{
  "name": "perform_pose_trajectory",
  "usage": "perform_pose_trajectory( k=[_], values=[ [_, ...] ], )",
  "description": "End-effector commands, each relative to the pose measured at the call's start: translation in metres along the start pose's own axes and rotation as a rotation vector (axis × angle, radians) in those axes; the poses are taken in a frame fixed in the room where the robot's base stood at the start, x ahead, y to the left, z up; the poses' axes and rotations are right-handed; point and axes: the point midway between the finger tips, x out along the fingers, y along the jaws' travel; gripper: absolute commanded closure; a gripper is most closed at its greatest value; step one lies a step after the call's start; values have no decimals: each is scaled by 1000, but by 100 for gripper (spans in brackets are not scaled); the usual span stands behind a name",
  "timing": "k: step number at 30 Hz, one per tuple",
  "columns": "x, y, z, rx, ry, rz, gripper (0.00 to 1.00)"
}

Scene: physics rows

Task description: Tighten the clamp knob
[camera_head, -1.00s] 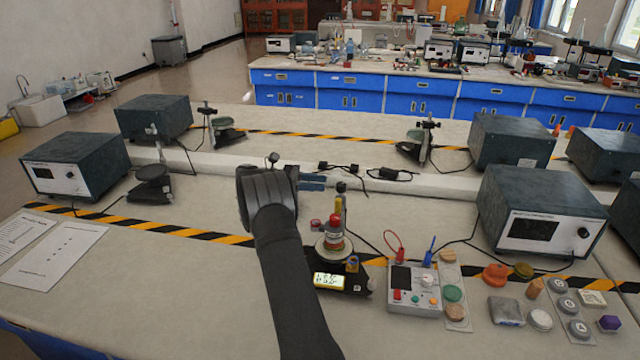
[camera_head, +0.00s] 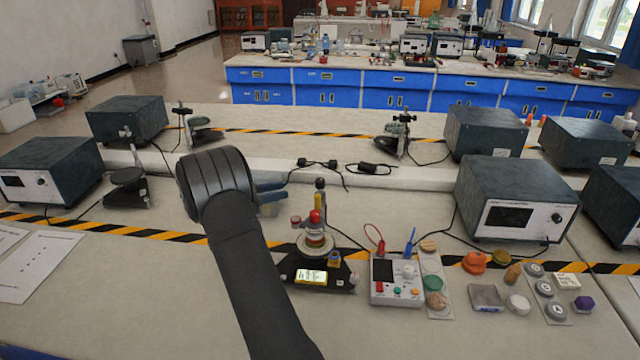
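A small apparatus with a black base (camera_head: 316,279), a lit yellow display and a round platform stands in the middle of the near bench. A red knob-like top (camera_head: 315,216) and a dark-tipped post (camera_head: 320,197) rise from it. Which part is the clamp knob I cannot tell for sure. My gripper (camera_head: 272,194) is left of the post, at about its height in the picture, and apart from it. Its bluish fingers point right, partly hidden behind my wrist. I see nothing held, but the gap between the fingers is unclear.
A grey meter box (camera_head: 396,278) with red and blue leads stands right of the apparatus. Small coloured pieces lie farther right. Power supplies (camera_head: 515,200) stand on both sides. Two stands (camera_head: 402,135) are behind the white raised ledge. The left front bench is mostly clear.

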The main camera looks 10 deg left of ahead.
Motion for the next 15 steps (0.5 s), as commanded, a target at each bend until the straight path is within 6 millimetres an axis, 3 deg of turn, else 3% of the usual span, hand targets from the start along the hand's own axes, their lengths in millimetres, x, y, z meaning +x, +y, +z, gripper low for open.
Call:
perform_pose_trajectory(
  k=[6, 15],
  values=[
    [51, -1, 0, -2, 1, -5, 66],
    [109, -1, 0, -1, 0, -4, 66]
  ],
)
